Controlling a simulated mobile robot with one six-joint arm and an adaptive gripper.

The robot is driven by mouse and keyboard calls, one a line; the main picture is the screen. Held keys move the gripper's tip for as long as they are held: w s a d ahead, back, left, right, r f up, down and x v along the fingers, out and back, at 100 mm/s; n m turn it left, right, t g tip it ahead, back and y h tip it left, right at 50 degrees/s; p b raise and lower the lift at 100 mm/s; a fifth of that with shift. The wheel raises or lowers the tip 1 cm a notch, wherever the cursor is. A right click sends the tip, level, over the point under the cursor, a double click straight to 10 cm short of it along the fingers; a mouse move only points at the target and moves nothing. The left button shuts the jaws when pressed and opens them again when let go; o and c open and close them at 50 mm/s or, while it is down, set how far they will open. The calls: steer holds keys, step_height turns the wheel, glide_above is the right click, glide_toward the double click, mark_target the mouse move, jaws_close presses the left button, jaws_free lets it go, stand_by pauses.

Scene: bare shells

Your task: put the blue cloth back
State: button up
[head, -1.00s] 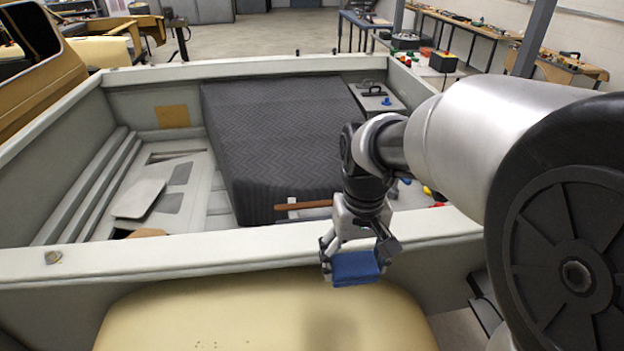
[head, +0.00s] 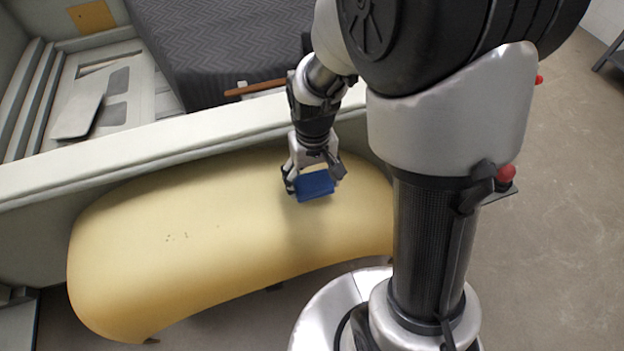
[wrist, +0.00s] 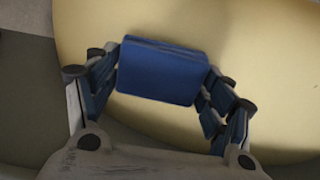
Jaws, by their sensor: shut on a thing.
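The blue cloth (head: 315,186) is a small folded block held between the fingers of my gripper (head: 314,180). In the wrist view the cloth (wrist: 162,72) sits between the two fingers of my gripper (wrist: 160,85), with its broad face showing. My gripper points down over the right part of a curved yellow panel (head: 190,225). A soft shadow falls on the panel below it. How high the cloth is above the panel is hard to tell.
Behind the panel runs a pale wall ledge (head: 100,165). Beyond it stands a dark patterned block (head: 215,45) with a wooden-handled tool (head: 255,88) at its near edge. A grey loose board (head: 78,115) lies to the left. Open floor (head: 560,200) is on the right.

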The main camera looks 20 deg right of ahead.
mark_target(313, 180)
steer(key=shift+f, duration=0.45)
steer(key=shift+r, duration=0.1)
steer(key=o, duration=1)
steer(key=shift+c, duration=0.2)
step_height(313, 180, up, 12)
steer(key=p, duration=0.4)
steer(key=s+r+t, duration=0.4)
steer(key=s+r, duration=0.7)
steer(key=s, duration=0.4)
steer(key=shift+r+t, duration=0.25)
steer(key=shift+t, duration=0.05)
